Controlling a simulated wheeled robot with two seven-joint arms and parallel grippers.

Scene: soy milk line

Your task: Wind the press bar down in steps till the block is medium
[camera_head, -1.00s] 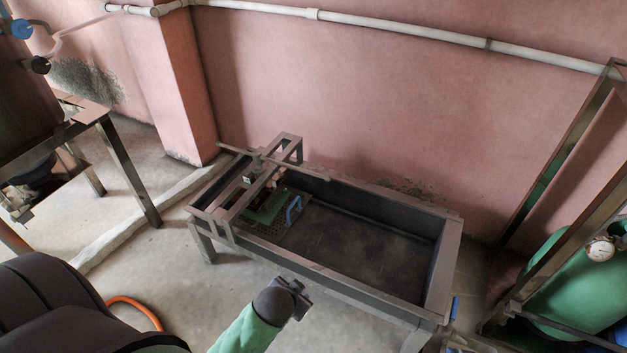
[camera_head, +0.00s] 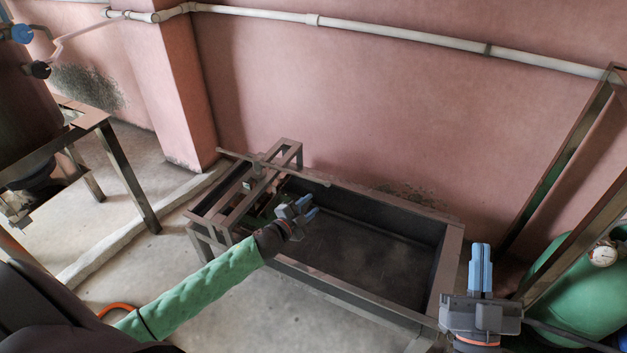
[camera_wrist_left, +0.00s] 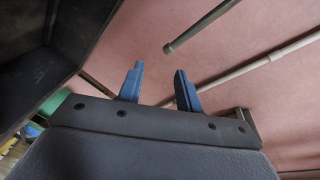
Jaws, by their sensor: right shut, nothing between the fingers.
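The press bar (camera_head: 310,179) is a long thin rod lying level across the top of the metal press frame (camera_head: 291,143), over the left end of a dark trough. A rod end also shows in the left wrist view (camera_wrist_left: 172,47), beyond the fingers and apart from them. My left gripper (camera_head: 308,207) is open and empty, in front of and below the bar's right end; its fingers show apart in the wrist view (camera_wrist_left: 158,86). It hides most of the green piece under the press; the block's thickness cannot be seen. My right gripper (camera_head: 480,263) is shut and empty, right of the trough.
The trough (camera_head: 450,262) has raised metal rims and an empty right part. A pink wall stands close behind it. A green cylinder with a gauge (camera_head: 603,252) stands at the right, near a slanted metal frame. A metal stand (camera_head: 128,178) is at the left.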

